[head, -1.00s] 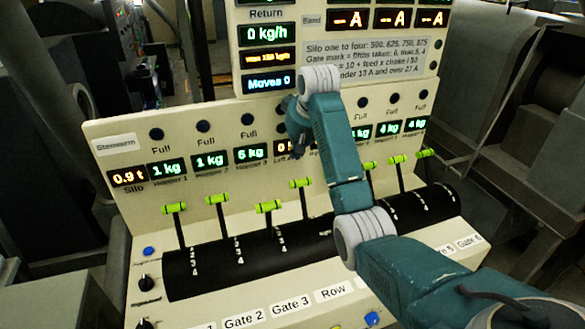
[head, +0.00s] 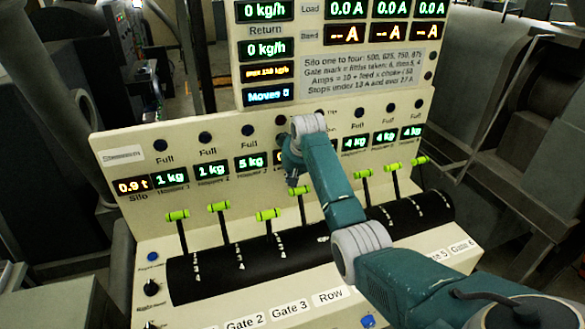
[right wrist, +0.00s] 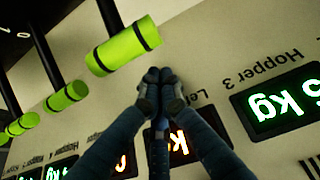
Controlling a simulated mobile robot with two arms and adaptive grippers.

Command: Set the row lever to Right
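The row lever, with a bright green crossbar handle (head: 299,191), is the fourth lever from the left on the cream panel, above the "Row" label (head: 329,297). My right arm partly covers its shaft and slot. My right gripper (head: 292,181) is at the handle's upper left in the head view. In the right wrist view, which shows the panel upside down, the two fingertips (right wrist: 160,76) are together, with nothing visible between them. They are close beside the near green handle (right wrist: 123,45); I cannot tell whether they touch it. My left gripper is not in view.
Gate levers with green handles stand on both sides, such as the third lever (head: 268,214) and the fifth (head: 363,173). A black curved drum cover (head: 205,278) runs below them. Lit displays (head: 171,176) line the panel behind. A blue button (head: 368,321) is at the front.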

